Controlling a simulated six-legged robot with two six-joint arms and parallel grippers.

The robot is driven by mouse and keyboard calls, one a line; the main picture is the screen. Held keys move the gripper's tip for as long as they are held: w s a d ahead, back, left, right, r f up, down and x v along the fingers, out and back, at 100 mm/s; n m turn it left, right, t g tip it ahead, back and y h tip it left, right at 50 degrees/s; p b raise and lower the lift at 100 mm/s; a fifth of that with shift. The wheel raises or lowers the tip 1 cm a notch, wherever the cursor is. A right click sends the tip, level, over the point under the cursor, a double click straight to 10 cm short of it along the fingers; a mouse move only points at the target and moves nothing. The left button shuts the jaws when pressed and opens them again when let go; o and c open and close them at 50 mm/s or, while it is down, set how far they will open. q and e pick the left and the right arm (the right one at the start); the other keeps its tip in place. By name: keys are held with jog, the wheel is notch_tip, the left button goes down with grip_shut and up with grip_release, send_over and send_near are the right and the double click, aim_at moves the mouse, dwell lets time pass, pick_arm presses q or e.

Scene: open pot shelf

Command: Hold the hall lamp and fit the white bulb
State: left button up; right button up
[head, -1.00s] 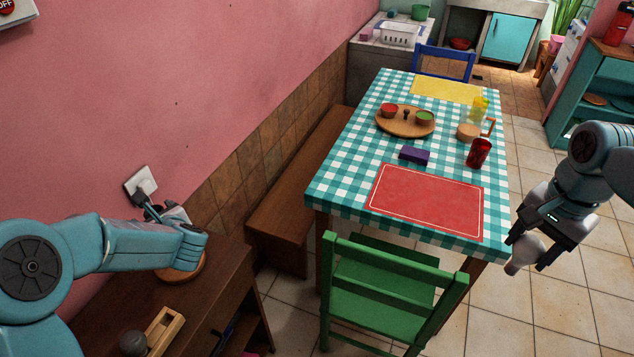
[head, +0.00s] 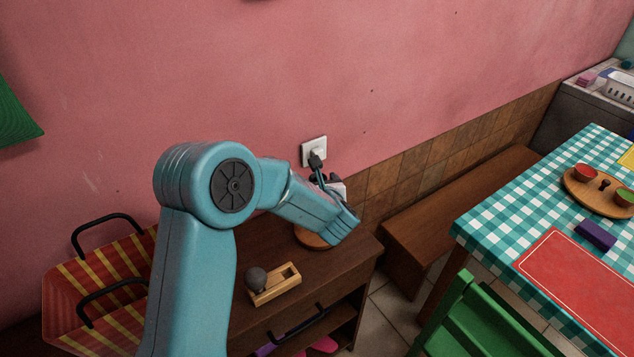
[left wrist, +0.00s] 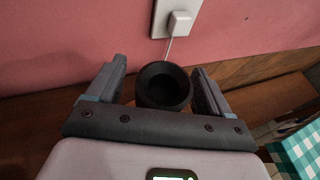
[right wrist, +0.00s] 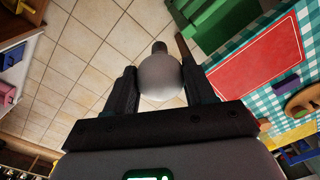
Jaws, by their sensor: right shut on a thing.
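The hall lamp stands on the dark wooden cabinet, its round wooden base (head: 312,238) partly hidden by my left arm. In the left wrist view its dark round socket (left wrist: 162,86) faces up, empty, between the fingers of my left gripper (left wrist: 160,90). That gripper is open, with a small gap visible at the socket's left side; in the head view it (head: 326,185) is mostly hidden behind my forearm. The white bulb (right wrist: 160,77) is between the fingers of my right gripper (right wrist: 159,90), which is shut on its glass, with the screw end pointing away from the gripper.
A grey bulb (head: 256,279) sits in a wooden tray (head: 281,290) on the cabinet (head: 345,262). A plug is in the wall outlet (head: 314,150). A striped bag (head: 62,300) stands left. A bench (head: 440,220), checked table (head: 500,225) and green chair (head: 480,320) are right.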

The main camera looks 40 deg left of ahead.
pick_arm(q)
jog(key=v, duration=1.2)
jog(key=d+f+m+h, duration=0.1)
jog(key=f+m, duration=0.3)
jog(key=d+f+m+h, duration=0.2)
jog(key=f+m, duration=0.2)
jog(key=m, duration=0.1)
jog(key=d+f+m+h, duration=0.1)
jog(key=f+m+h, duration=0.1)
jog(key=f+m, duration=0.2)
jog(key=shift+w+d+m, duration=0.2)
jog(key=shift+d+m, duration=0.2)
jog(key=shift+m, duration=0.3)
jog(key=s+d+f+m+g+h, duration=0.4)
jog(key=s+f+m, duration=0.5)
jog(key=m, duration=0.5)
jog(key=s+d+f+m+g+h, duration=0.4)
jog(key=s+d+f+m, duration=0.3)
jog(key=s+m, duration=0.6)
notch_tip(320, 180, down, 3)
jog(key=shift+d+r+m+g+h, duration=0.1)
jog(key=shift+d+m+g+h, duration=0.2)
jog(key=shift+m+g, duration=0.4)
pick_arm(e)
jog(key=w+a+f+n, duration=0.4)
jog(key=a+f+n, duration=0.7)
jog(key=a+f, duration=0.3)
jog(key=a, duration=0.2)
jog(key=shift+w+a, duration=0.15)
jog(key=shift+a, duration=0.25)
